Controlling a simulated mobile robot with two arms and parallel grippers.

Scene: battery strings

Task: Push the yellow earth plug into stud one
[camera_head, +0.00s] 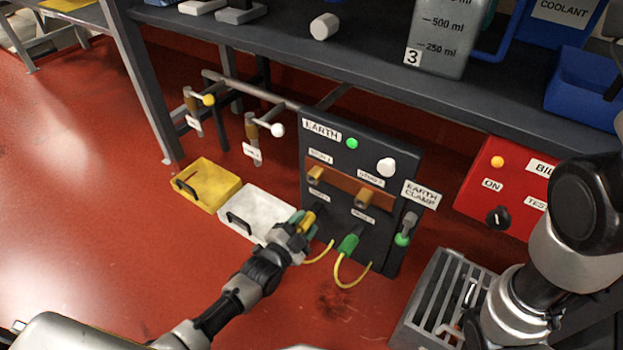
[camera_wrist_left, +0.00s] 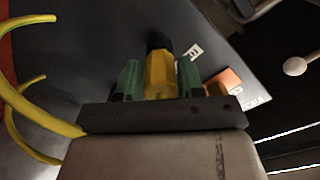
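The yellow earth plug (camera_head: 307,221) is in my left gripper (camera_head: 298,228), at the lower left of the dark EARTH panel (camera_head: 400,160). In the left wrist view the plug (camera_wrist_left: 160,75) stands between the two green fingers (camera_wrist_left: 160,85), its dark front end toward the panel. I cannot tell whether that end is inside a socket. Two brass studs sit on the orange-brown bar above: the left stud (camera_head: 315,175) and the right stud (camera_head: 365,198). The left stud is above the plug, apart from it. Small labels are hard to read. My right gripper is not visible.
A green plug (camera_head: 349,243) with a yellow cable (camera_head: 348,284) sits low on the panel, right of the yellow plug. The earth clamp (camera_head: 404,237) hangs at the panel's right edge. White (camera_head: 247,228) and yellow (camera_head: 210,197) trays stand left. A grey slatted crate (camera_head: 420,310) is right.

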